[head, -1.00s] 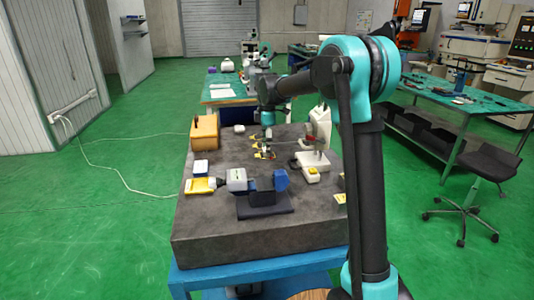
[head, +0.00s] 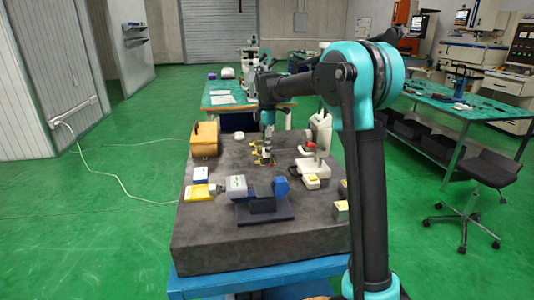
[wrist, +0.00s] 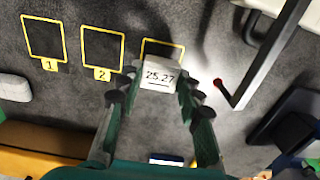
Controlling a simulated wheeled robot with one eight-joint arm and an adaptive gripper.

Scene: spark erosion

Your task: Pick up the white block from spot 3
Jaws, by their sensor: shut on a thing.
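The white block (wrist: 159,77), marked "25.27", sits between the two fingers of my gripper (wrist: 155,92) in the wrist view. My gripper is shut on it. The block covers the lower part of a third yellow outline (wrist: 163,43), and that outline's number label is hidden. I cannot tell whether the block touches the surface or is just above it. In the head view my gripper (head: 264,155) is low over the dark stone table (head: 215,235), and the block is too small to make out there.
Yellow outlines labelled 1 (wrist: 45,38) and 2 (wrist: 102,47) are empty, left of the block. A stand with a white base (head: 314,168) is close on the right. A wooden box (head: 205,138) is on the left. A grey and blue device (head: 240,186) lies nearer the front.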

